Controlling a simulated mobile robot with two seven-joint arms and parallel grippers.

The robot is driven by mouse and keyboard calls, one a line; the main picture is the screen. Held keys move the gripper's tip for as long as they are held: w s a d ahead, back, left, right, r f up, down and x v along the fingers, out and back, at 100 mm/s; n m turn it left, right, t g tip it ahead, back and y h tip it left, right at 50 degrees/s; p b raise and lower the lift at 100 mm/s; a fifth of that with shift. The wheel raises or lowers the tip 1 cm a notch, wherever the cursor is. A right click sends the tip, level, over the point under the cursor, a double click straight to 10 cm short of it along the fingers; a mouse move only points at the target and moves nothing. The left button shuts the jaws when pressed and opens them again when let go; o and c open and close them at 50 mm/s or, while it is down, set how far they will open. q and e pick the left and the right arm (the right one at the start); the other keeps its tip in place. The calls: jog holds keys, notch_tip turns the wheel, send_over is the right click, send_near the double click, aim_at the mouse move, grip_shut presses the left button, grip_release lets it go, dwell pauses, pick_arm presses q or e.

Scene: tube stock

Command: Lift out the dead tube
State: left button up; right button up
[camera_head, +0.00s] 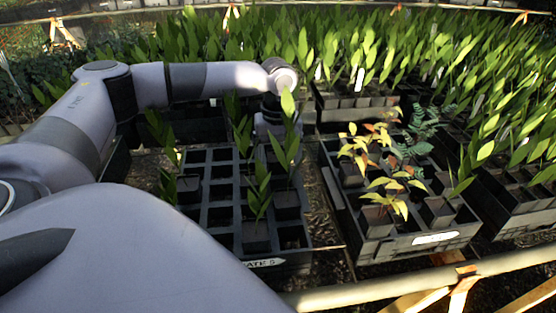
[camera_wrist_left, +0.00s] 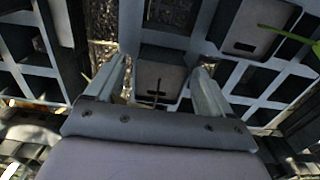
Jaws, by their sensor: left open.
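In the left wrist view a square tube (camera_wrist_left: 163,76) of grey-brown soil holds a thin, bare, leafless stem; it looks like the dead tube. My left gripper (camera_wrist_left: 160,68) is open, with one finger on each side of this tube. I cannot tell whether the fingers touch it. In the head view my left gripper (camera_head: 270,124) points down at the far part of the left crate (camera_head: 222,232), partly behind green leaves. The dead tube cannot be made out there. My right gripper is not in view.
The left crate has several empty cells and several tubes with green seedlings (camera_head: 258,192), some close to my gripper. A right crate (camera_head: 415,245) with a white label holds yellowing plants (camera_head: 385,207). Dense green stock fills the back. A rail (camera_head: 400,287) crosses the front.

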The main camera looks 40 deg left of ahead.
pick_arm(q)
jog(key=c, duration=1.5)
jog(key=shift+r, duration=0.1)
